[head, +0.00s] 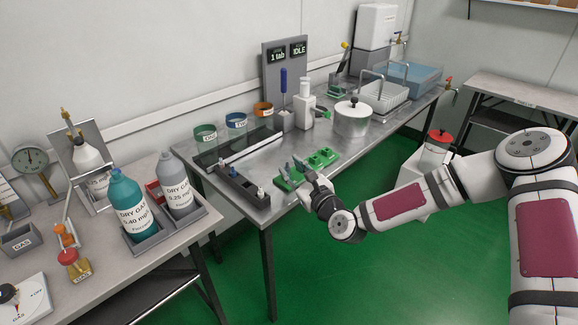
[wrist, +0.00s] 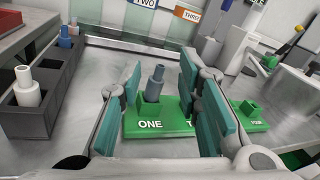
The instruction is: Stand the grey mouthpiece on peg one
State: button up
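The grey mouthpiece (wrist: 155,84) stands upright at the green holder (wrist: 168,128) marked ONE in the wrist view. Its lower end meets the green raised part there; how fully it is seated I cannot tell. My gripper (wrist: 160,98) is open. Its teal finger pads are on either side of the mouthpiece, with visible gaps in the picture. In the head view my gripper (head: 302,178) is low over the green holders (head: 321,158) at the bench's front edge, and it partly hides the mouthpiece.
A dark rack (wrist: 46,118) at left holds a white mouthpiece (wrist: 27,90) and a blue one (wrist: 66,38). Another green holder (wrist: 248,112) is at right. Labelled cups, including a green one (head: 205,136), stand behind. A steel pot (head: 352,119) is at right.

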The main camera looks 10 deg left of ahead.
jog(key=v, duration=0.9)
jog(key=shift+s+d, duration=0.2)
jog(key=shift+s, duration=0.1)
